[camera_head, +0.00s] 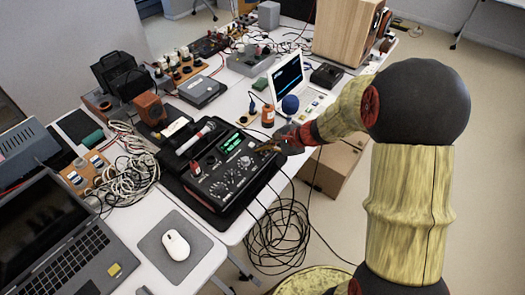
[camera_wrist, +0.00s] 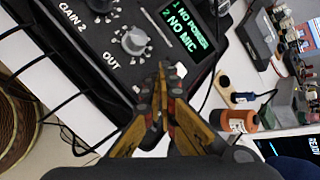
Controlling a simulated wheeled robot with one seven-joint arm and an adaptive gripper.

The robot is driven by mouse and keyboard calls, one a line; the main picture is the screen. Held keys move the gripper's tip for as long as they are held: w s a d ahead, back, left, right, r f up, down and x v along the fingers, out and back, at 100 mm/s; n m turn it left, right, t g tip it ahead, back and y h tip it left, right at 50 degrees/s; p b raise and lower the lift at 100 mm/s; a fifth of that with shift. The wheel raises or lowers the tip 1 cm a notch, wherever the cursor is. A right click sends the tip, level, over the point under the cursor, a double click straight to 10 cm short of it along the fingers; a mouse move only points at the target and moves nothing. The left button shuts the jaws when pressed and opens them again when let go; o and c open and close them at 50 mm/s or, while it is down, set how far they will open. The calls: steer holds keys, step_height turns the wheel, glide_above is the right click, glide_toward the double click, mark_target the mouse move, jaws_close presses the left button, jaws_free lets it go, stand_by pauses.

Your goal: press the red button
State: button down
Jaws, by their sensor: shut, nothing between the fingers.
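A black audio unit (camera_head: 228,170) with grey knobs and a green-lit display lies on the white table, left of my gripper. In the wrist view its panel (camera_wrist: 85,45) fills the upper left, with "GAIN 2" and "OUT" labels and a display (camera_wrist: 180,25) reading "1 NO POWER 2 NO MIC". My gripper (camera_head: 268,148) is shut and empty above the unit's right edge. Its fingertips (camera_wrist: 163,66) are together just below the display, near a small pale button (camera_wrist: 180,68). I cannot make out a red button; the fingers hide part of the panel. Contact cannot be told.
Coiled black cables (camera_head: 280,232) hang beside the table edge. A mouse (camera_head: 175,245) lies on a grey pad at the front. White cables are bundled left of the unit.

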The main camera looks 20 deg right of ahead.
steer(key=shift+f, duration=0.15)
stand_by(0.3)
steer(key=shift+r+p, duration=0.55)
steer(key=shift+r, duration=0.4)
step_height(320, 180, up, 6)
steer(key=p, duration=0.4)
steer(key=shift+s, duration=0.1)
